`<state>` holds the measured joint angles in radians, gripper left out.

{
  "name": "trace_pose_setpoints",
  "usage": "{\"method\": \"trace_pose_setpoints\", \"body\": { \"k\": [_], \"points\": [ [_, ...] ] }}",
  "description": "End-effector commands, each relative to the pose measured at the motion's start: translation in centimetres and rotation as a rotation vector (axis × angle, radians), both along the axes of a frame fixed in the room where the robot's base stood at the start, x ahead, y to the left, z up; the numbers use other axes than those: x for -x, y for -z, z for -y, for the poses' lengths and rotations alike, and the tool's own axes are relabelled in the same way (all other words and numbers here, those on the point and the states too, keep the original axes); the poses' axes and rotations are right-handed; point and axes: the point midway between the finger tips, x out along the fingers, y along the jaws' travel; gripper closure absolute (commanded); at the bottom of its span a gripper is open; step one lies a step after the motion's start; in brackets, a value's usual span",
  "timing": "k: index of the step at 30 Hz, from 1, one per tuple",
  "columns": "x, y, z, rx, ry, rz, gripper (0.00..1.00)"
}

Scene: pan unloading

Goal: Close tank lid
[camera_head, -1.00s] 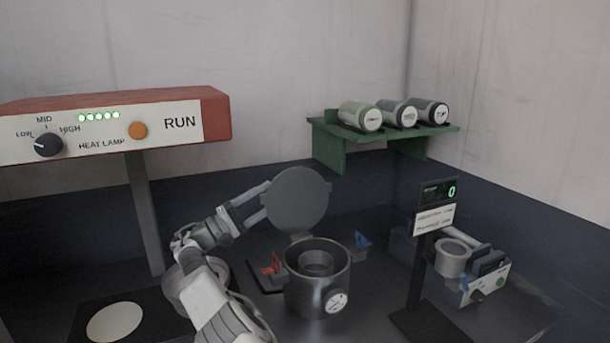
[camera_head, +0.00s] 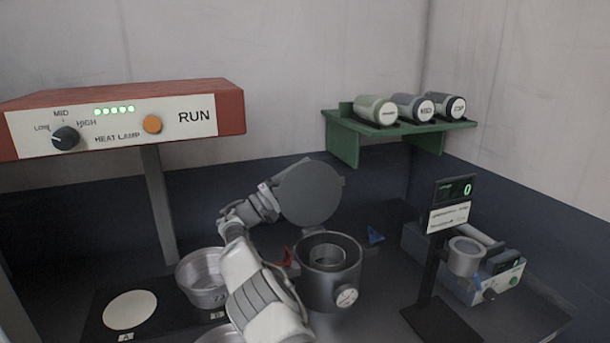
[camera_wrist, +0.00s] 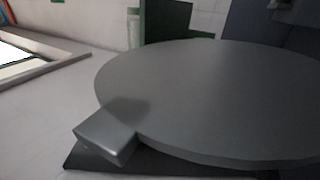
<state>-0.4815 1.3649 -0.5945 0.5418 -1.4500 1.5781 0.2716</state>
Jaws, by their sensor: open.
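The tank (camera_head: 330,282) is a dark metal cylinder with a round gauge on its front and an inner ring showing in its open top. Its round grey lid (camera_head: 312,193) stands raised, tilted up above the tank's back rim. In the wrist view the lid (camera_wrist: 220,105) fills much of the picture, with a metal block-like tab (camera_wrist: 107,138) at its near left edge. My gripper (camera_head: 274,198) is open at the lid's left edge in the head view. Its fingertips are partly hidden there, so I cannot tell whether they touch the lid.
A red heat lamp box (camera_head: 215,95) overhangs the left. A green shelf (camera_head: 345,140) holds canisters; a display post (camera_head: 430,270) stands right of the tank.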

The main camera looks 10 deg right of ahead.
Motion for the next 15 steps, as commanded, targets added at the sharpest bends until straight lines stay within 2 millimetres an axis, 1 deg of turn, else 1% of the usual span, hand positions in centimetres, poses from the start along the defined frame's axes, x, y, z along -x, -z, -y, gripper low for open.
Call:
{"method": "trace_pose_setpoints", "body": {
  "k": [2,3,5,6,8,9,13,14,15],
  "points": [
    [0.00,0.01,0.00,0.000,0.000,0.000,0.34],
    [0.00,0.02,0.00,0.000,0.000,0.000,0.38],
    [0.00,0.03,-0.01,0.000,0.000,0.000,0.48],
    [0.00,0.03,-0.01,0.000,0.000,0.000,0.55],
    [0.00,0.03,-0.01,0.000,0.000,0.000,0.66],
    [0.01,0.03,-0.02,0.000,0.000,0.000,0.73],
    [0.01,0.03,-0.02,0.000,0.000,0.000,0.97],
    [0.01,0.03,-0.02,0.000,0.000,0.000,1.00],
    [0.01,0.04,-0.03,0.000,0.000,0.000,1.00]
  ]
}}
